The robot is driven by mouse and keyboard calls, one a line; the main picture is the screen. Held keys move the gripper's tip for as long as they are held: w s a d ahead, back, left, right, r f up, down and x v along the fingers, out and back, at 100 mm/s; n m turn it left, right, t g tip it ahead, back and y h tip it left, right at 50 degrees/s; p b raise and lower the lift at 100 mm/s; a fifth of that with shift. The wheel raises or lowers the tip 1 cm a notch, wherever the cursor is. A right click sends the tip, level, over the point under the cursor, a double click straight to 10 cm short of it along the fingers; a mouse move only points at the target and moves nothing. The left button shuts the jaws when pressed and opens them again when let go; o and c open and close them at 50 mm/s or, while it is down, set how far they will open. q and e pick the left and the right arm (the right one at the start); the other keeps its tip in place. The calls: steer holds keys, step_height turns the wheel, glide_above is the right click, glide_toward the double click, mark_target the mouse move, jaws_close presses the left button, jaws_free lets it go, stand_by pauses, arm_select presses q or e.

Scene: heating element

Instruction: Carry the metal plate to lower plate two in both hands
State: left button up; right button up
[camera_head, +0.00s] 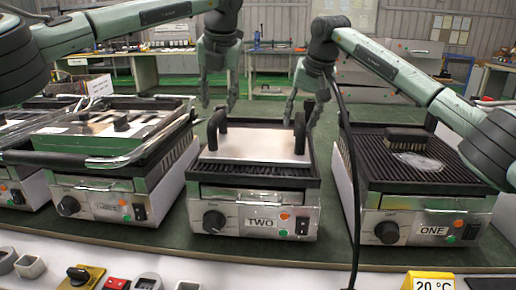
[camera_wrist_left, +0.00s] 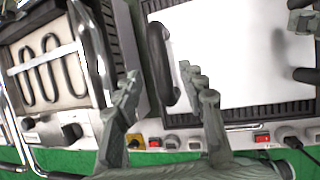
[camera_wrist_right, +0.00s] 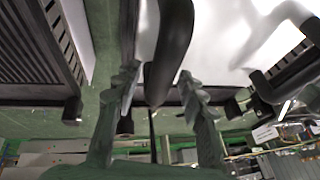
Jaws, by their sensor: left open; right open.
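The metal plate (camera_head: 255,144), flat and silver with two upright black handles, lies on the lower plate of the grill labelled TWO (camera_head: 262,222). My left gripper (camera_head: 219,98) is open above and behind the plate's left handle (camera_head: 217,130). In the left wrist view that handle (camera_wrist_left: 160,65) shows beyond and between the fingertips, and the plate (camera_wrist_left: 225,50) is bright white. My right gripper (camera_head: 304,104) is open just above the right handle (camera_head: 300,132). In the right wrist view this handle (camera_wrist_right: 172,45) lies between the open fingers. Neither gripper is closed on a handle.
Grill ONE (camera_head: 430,175) stands right with a brush (camera_head: 405,141) and a clear crumpled thing on its ribbed plate. Grill THREE (camera_head: 110,200) stands left with its metal bars near grill TWO. A black cable (camera_head: 354,200) hangs between TWO and ONE. Small controls line the front edge.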

steer(key=shift+r, duration=0.1)
arm_select(q)
steer(key=v, duration=0.6)
arm_select(e)
steer(key=v, duration=1.1)
steer(key=shift+s+r, duration=0.2)
steer(key=shift+r, duration=0.15)
arm_select(q)
steer(key=shift+s, duration=0.1)
arm_select(e)
steer(key=shift+d, duration=0.1)
